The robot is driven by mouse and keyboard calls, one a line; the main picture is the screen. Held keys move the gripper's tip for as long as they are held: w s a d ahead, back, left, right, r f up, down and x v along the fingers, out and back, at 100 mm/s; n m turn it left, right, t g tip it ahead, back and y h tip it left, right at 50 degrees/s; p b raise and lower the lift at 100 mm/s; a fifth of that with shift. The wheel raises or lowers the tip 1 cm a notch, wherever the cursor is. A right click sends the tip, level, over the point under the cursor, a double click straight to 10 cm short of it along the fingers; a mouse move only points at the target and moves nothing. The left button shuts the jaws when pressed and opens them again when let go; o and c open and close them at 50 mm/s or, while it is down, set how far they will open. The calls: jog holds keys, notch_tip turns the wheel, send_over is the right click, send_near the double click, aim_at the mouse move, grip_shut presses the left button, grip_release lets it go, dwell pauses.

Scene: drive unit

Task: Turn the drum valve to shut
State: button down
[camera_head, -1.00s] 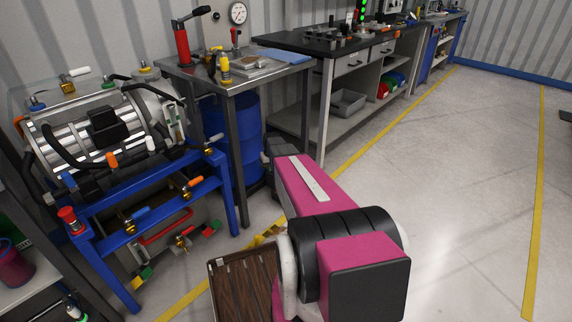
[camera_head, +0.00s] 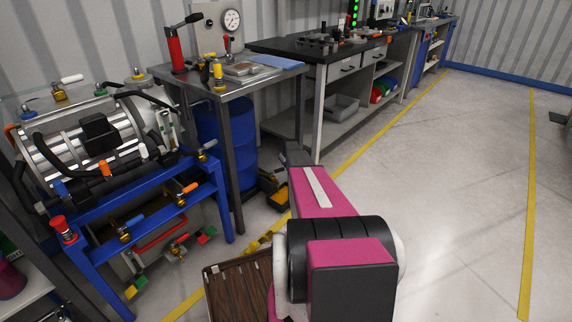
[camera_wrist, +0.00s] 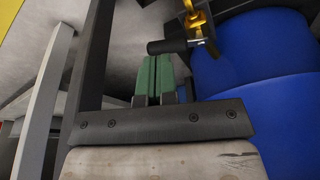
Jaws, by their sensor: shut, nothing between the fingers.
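The blue drum (camera_head: 241,125) stands under the metal table and also fills the right of the wrist view (camera_wrist: 255,90). The brass-yellow drum valve (camera_wrist: 197,22) is at the top of the wrist view, beside the drum, with a dark bar-like handle (camera_wrist: 168,46) pointing left. My gripper (camera_wrist: 158,62) has green fingers, shut and empty. Its tips lie just below the dark handle in the picture; I cannot tell whether they touch it. In the head view my arm hides the gripper.
A dark table leg (camera_wrist: 95,60) runs close to the left of my fingers. A yellow and dark object (camera_head: 273,192) lies on the floor by the drum. The blue rig (camera_head: 175,215) with several small valves stands left.

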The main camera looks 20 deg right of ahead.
aim_at(277, 171)
jog(key=w+f, duration=0.5)
jog(key=f, duration=0.2)
jog(key=shift+w+a+f, duration=0.35)
jog(key=shift+a+f, duration=0.05)
jog(key=shift+d, duration=0.1)
